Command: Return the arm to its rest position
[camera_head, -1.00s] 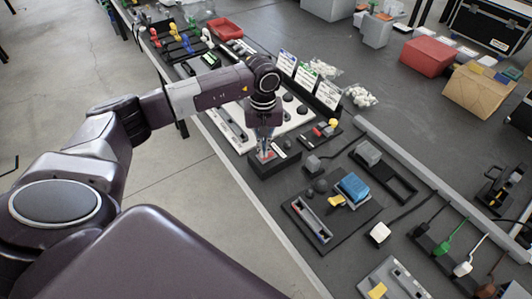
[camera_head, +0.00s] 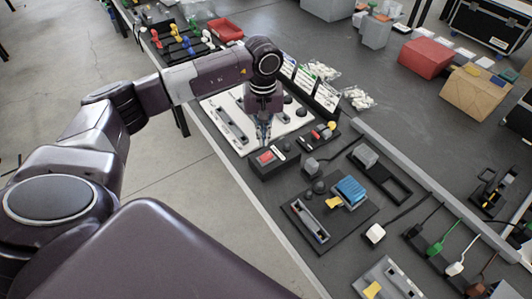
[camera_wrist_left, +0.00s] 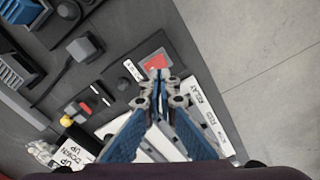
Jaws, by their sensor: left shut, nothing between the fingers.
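My left arm reaches in from the left over the bench in the head view. My left gripper (camera_head: 264,140) points down, shut and empty. It hovers just above and behind a black box with a red button (camera_head: 265,157). In the left wrist view the shut fingertips (camera_wrist_left: 159,76) appear just below the red button (camera_wrist_left: 156,62). The fingers look apart from the button. My right gripper is not in view.
A white panel (camera_head: 240,142) lies beside the box. A board with a blue block (camera_head: 351,190) and a grey block (camera_head: 365,155) are to the right. A red bin (camera_head: 425,57) and cardboard box (camera_head: 470,90) stand farther back. Open floor lies left of the bench.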

